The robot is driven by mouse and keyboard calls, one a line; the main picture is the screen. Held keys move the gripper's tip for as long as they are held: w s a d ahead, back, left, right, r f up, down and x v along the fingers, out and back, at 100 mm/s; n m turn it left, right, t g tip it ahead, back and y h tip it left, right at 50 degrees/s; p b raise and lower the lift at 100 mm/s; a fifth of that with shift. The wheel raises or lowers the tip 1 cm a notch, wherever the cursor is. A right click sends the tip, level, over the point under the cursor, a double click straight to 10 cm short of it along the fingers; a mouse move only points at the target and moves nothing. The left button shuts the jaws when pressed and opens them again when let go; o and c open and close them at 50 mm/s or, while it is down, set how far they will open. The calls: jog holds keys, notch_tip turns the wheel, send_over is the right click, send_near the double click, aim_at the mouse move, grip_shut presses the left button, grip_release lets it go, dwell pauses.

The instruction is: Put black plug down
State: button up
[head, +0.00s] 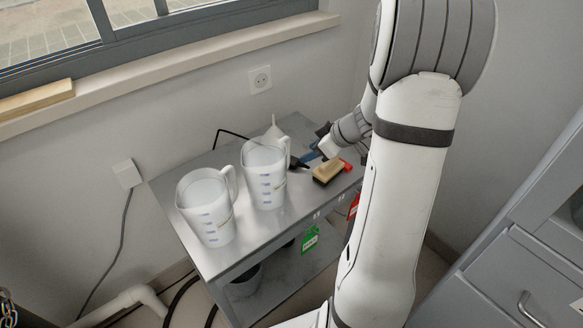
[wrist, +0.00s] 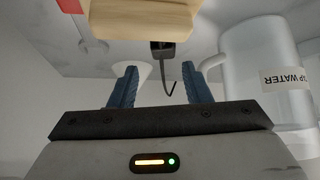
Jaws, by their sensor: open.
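The black plug (wrist: 162,50) lies on the metal table, with its thin dark cable running away from it in the wrist view. In the head view the black plug (head: 298,163) is just left of my gripper (head: 310,156), beside the jug's handle. My gripper's blue fingers (wrist: 159,82) are spread apart in the wrist view, with nothing clasped between them. The plug shows around the gap between the fingertips, close to the wooden block. Whether a finger touches the plug cannot be told.
A wooden block (head: 327,171) and a red item (head: 345,165) lie right of the plug. Two white measuring jugs (head: 265,176) (head: 207,207) stand to the left; one labelled jug (wrist: 262,75) is close to my right finger. A pale funnel (head: 274,131) stands behind.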

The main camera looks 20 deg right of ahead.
aim_at(293, 159)
jog(key=x, duration=0.7)
jog(key=shift+a+r+b, duration=0.2)
jog(key=shift+a+b, duration=0.15)
jog(key=shift+b, duration=0.05)
jog(key=shift+c, duration=0.3)
jog(key=c, duration=0.8)
jog(key=shift+r, duration=0.1)
